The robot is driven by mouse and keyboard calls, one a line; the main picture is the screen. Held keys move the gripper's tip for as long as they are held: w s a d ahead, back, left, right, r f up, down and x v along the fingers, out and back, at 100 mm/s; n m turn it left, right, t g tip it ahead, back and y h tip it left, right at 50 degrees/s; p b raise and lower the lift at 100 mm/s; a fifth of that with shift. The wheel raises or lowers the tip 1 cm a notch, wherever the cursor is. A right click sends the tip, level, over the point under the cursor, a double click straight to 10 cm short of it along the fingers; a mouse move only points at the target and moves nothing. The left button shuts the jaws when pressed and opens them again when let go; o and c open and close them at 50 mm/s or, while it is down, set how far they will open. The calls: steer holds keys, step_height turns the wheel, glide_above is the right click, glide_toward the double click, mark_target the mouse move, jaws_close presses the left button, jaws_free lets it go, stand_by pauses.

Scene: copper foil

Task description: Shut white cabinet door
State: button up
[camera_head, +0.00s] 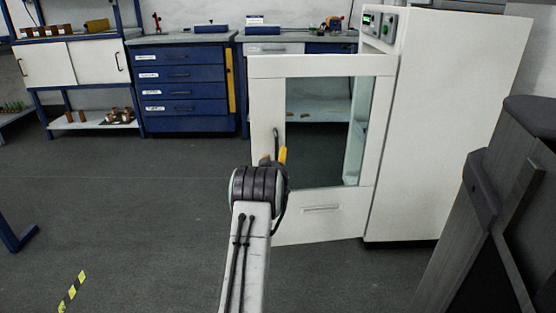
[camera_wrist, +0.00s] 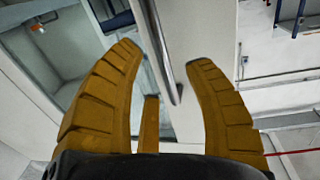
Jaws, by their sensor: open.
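The white cabinet (camera_head: 450,110) stands at the right in the head view. Its white door (camera_head: 262,95), with a large glass window, stands swung open to the left. A dark upright handle (camera_head: 276,137) is on the door's left side. My gripper (camera_head: 279,156) is in front of the door at the handle's lower end, partly hidden by my wrist. In the wrist view my gripper (camera_wrist: 165,56) is open, its yellow fingers apart. The handle (camera_wrist: 160,45) appears between them, with a gap visible to each finger; I cannot tell the depth.
A blue drawer unit (camera_head: 183,90) and a workbench (camera_head: 215,38) stand along the back. A white-doored shelf unit (camera_head: 70,62) is at the back left.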

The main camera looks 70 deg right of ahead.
mark_target(277, 153)
steer(key=shift+w+d+f+b, duration=0.2)
steer(key=shift+d+b, duration=0.55)
steer(key=shift+b, duration=0.05)
steer(key=shift+w+d+r, duration=0.1)
steer(key=shift+d+r, duration=0.1)
steer(key=shift+d, duration=0.1)
steer(key=shift+x, duration=0.9)
steer(key=shift+d, duration=0.1)
jaws_close()
